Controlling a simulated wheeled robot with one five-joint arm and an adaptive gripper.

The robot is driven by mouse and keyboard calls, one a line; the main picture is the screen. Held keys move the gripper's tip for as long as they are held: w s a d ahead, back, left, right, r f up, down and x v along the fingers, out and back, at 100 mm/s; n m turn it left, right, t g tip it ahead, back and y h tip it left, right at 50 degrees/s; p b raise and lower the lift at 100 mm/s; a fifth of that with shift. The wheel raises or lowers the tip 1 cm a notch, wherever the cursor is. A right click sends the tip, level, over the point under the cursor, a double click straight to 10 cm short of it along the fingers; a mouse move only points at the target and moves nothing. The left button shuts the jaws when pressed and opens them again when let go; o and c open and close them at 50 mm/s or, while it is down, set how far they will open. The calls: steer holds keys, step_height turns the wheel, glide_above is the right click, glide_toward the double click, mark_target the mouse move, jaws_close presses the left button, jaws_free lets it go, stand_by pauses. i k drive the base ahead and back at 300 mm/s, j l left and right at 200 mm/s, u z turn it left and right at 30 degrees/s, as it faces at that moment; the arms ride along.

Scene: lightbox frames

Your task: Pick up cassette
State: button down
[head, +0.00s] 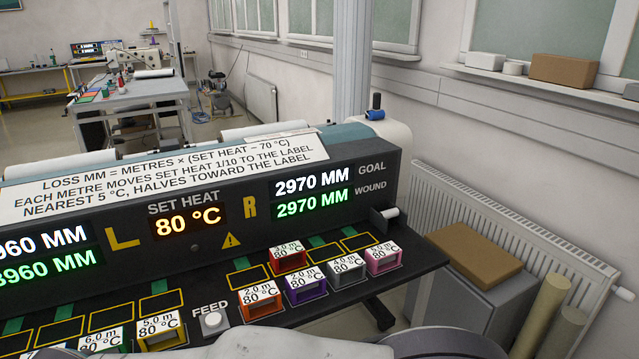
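Several small box-shaped cassettes with white labels reading 80 °C stand on the dark shelf of the machine in the head view. On the right are a red cassette (288,260), an orange one (263,308), a purple one (306,293), a grey one (347,274) and a pink one (383,263). Left of the FEED button (212,320) are a yellow cassette (162,335), labelled 5.0 m, and a green one, labelled 6.0 m (102,340), cut by the bottom edge. My arm's pale and dark parts fill the bottom edge; my gripper does not show.
The machine panel (195,250) shows SET HEAT 80 °C; on the right, GOAL and WOUND both read 2970 MM. Empty yellow-outlined slots (110,309) lie on the shelf. Boxes (475,255) and rolls (545,310) stand right, by a radiator (510,225). A workbench (130,95) stands behind.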

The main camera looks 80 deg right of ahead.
mark_target(292, 256)
steer(key=z, duration=2.8)
